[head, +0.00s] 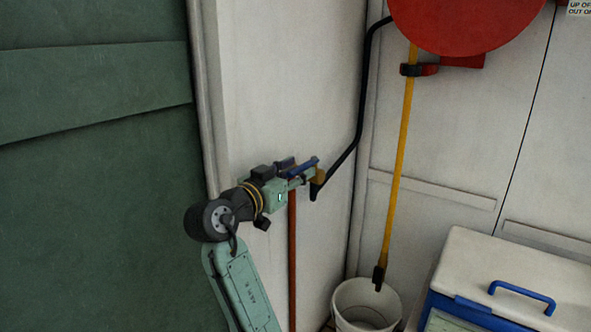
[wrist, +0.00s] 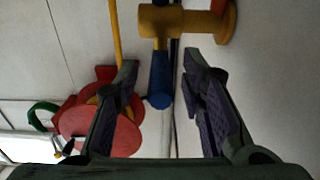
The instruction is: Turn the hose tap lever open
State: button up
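The hose tap is brass-yellow and sits on the white wall; it shows at the top of the wrist view (wrist: 178,22) and in the head view (head: 320,175). Its blue lever (wrist: 160,82) points down from the tap body in the wrist view, and it also shows in the head view (head: 306,164). My gripper (wrist: 160,66) is open, with one finger on each side of the lever and a visible gap on both sides. In the head view my gripper (head: 302,174) is right at the tap and partly hides it.
A black hose (head: 350,145) runs up from the tap towards the red reel (head: 455,22). A copper pipe (head: 292,260) runs below. A cool box (head: 500,250) stands right. A green panel (head: 90,200) is left.

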jog(key=shift+c, duration=0.4)
grip_shut()
jog(key=shift+a, duration=0.1)
dwell(0.4)
